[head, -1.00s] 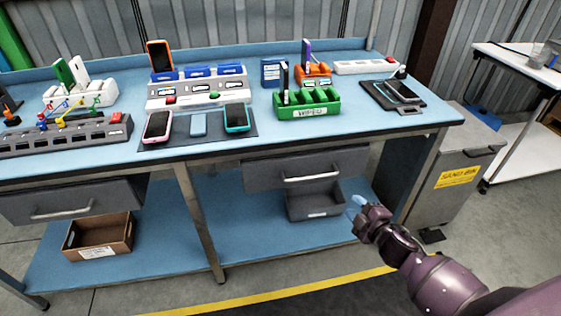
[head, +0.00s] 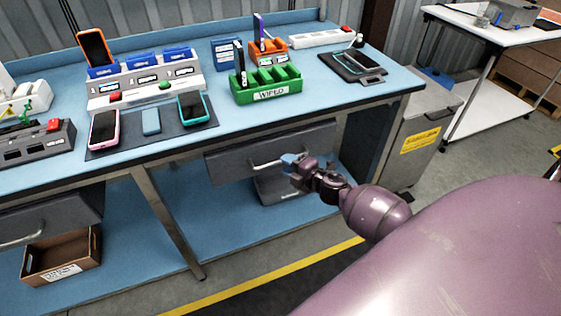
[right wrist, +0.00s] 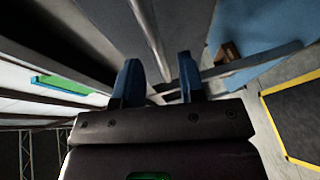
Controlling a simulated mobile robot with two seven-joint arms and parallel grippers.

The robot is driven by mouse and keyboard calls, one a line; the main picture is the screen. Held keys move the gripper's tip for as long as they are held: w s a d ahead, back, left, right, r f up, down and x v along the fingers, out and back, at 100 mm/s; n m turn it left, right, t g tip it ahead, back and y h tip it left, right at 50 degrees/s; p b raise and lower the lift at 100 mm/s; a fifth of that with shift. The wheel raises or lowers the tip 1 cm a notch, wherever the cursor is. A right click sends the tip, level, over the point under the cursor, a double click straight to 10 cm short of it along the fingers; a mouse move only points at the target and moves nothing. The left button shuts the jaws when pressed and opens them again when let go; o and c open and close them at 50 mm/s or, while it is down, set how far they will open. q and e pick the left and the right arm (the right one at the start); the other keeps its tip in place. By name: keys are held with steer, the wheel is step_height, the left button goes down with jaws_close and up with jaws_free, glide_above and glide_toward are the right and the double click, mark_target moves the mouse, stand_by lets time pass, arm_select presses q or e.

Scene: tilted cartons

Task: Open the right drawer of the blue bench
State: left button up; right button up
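The blue bench (head: 205,125) fills the middle of the head view. Its right drawer (head: 225,165) is a dark grey front under the top, looking closed, with a pale bar handle (head: 262,164). My right gripper (head: 291,160) is in front of the drawer, its blue fingertips overlapping the handle's right end in the picture. In the right wrist view its two blue fingers (right wrist: 158,78) are apart. I cannot tell whether the handle lies between them or whether they touch it. My left gripper is not in view.
A grey open bin (head: 275,192) sits on the lower shelf below the drawer. A bench leg (head: 168,222) stands left of it. A grey sand bin (head: 408,150) stands to the right. A green tray (head: 268,90) and phones are on top.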

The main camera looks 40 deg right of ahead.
steer(key=shift+x, duration=1.65)
jaws_close()
